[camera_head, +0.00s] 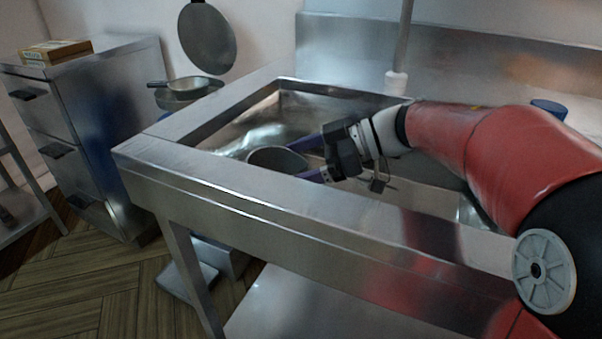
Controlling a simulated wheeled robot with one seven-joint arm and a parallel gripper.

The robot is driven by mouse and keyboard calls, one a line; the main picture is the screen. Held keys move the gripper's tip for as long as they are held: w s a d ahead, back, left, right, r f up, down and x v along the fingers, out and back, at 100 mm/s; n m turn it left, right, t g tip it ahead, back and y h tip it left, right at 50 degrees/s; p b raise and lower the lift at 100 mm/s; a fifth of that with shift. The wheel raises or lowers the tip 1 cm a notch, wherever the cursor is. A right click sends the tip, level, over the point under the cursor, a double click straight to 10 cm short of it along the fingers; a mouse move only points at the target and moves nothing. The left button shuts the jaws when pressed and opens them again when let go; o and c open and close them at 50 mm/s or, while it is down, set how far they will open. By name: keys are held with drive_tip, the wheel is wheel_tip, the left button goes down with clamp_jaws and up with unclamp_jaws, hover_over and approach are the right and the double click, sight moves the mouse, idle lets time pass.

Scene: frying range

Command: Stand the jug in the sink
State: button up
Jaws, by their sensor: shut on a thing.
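The jug (277,159) is a grey metal vessel with a round open rim, inside the steel sink (150,152). Its rim shows just above the sink's front edge, and its lower part is hidden behind that edge. I cannot tell whether its base touches the sink floor. My gripper (306,160) reaches into the sink from the right, with its two purple fingers shut on the right side of the jug.
A steel cabinet (110,80) with a small box (55,52) on top stands at the left. Pans (190,85) sit behind the sink's left end. A white-ended pipe (396,82) hangs over the sink's back. A blue object (548,109) shows behind my arm.

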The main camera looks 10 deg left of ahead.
drive_tip(key=shift+f, duration=1.2)
drive_tip(key=o, duration=1.5)
drive_tip(key=shift+f, duration=0.1)
drive_tip(key=v, duration=1.2)
